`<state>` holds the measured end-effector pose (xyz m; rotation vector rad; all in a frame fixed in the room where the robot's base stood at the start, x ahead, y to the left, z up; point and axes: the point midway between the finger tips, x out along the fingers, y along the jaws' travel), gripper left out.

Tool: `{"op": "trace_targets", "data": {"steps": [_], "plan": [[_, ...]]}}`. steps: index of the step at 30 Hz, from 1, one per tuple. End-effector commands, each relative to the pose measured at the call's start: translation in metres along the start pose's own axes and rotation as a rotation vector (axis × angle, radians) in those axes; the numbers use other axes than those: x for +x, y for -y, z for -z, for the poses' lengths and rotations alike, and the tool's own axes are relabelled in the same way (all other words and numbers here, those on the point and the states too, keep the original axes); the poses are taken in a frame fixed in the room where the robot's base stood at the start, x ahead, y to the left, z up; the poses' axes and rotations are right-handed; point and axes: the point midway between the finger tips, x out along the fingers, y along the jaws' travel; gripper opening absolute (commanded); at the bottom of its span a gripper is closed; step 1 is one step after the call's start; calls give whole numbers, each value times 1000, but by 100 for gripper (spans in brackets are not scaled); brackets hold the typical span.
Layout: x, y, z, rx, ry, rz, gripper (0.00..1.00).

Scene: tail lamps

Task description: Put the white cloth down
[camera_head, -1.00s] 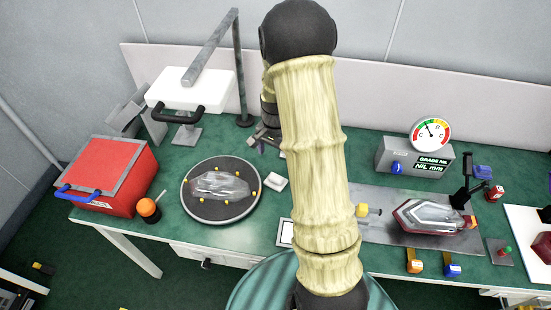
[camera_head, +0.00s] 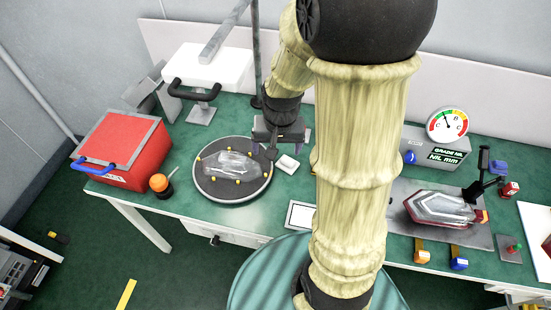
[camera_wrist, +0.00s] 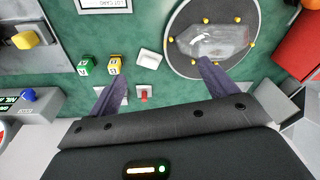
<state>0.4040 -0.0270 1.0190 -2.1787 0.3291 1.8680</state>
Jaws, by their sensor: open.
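The white cloth (camera_head: 287,163) looks like a small, flat white square and lies on the green bench just right of the round turntable (camera_head: 213,197). In the wrist view the cloth (camera_wrist: 147,58) lies just ahead of my fingertips, apart from them. My gripper (camera_head: 285,150) is low over the bench behind the cloth. In the wrist view its two dark fingers (camera_wrist: 163,84) are spread wide with nothing held between them. A clear lamp lens (camera_head: 230,164) lies on the turntable among yellow pegs.
A red box (camera_head: 122,150) and an orange-topped jar (camera_head: 160,185) stand left. A white-headed lamp stand (camera_head: 208,66) rises behind. Small green and yellow blocks (camera_wrist: 115,64) and a small red piece (camera_wrist: 143,93) are near the fingers. A tail lamp (camera_head: 440,209) and a gauge (camera_head: 447,125) are right.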

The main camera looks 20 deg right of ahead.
Motion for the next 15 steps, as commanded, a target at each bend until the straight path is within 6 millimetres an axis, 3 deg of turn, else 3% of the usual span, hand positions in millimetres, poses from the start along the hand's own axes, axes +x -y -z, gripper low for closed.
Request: {"op": "trace_targets", "data": {"steps": [3, 6, 15], "plan": [[-21, 6, -34, -187, -46, 15, 84], [-28, 8, -52, -294, -69, 20, 84], [-31, 8, -60, -344, -78, 20, 84]]}}
